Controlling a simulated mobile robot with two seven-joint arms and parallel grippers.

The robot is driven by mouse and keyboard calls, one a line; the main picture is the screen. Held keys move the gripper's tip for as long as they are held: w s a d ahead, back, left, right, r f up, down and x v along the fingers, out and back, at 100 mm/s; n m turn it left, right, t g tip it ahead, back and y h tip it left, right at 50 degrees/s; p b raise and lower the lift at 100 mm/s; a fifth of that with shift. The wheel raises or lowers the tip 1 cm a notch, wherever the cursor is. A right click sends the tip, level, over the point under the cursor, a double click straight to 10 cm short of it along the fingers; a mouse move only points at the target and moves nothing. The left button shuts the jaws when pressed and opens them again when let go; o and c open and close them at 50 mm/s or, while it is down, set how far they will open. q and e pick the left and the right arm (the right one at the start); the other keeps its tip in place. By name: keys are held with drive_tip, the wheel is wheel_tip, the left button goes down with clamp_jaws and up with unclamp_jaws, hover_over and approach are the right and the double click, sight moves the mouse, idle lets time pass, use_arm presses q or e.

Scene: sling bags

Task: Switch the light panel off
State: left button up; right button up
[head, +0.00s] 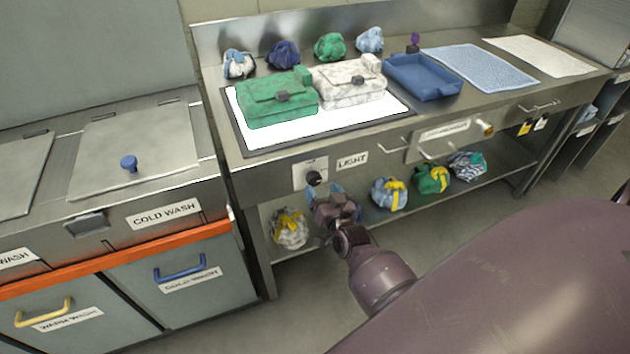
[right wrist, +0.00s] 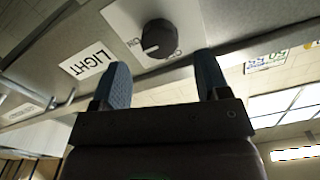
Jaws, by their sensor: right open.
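The light panel (head: 330,126) is a flat, bright white surface on the steel counter, with a green bag (head: 262,106) and a white marbled bag (head: 335,90) on it. Its black knob (head: 314,178) sits on a white plate on the counter's front, beside the LIGHT label (head: 352,160). In the right wrist view the knob (right wrist: 159,38) is ahead of the fingertips, between their lines and apart from them. My right gripper (right wrist: 160,75) is open and empty, with blue fingers. In the head view the right gripper (head: 335,200) is just below the knob. My left gripper is out of view.
A drawer with a handle (head: 440,140) is right of the label. A lower shelf (head: 365,215) holds several wrapped bundles behind my gripper. The COLD WASH unit (head: 165,210) stands close on the left. A blue tray (head: 424,78) is on the counter.

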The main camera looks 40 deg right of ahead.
sight(316, 181)
drive_tip(key=shift+b+x, duration=0.3)
drive_tip(key=shift+x, duration=2.05)
drive_tip(key=c, duration=0.9)
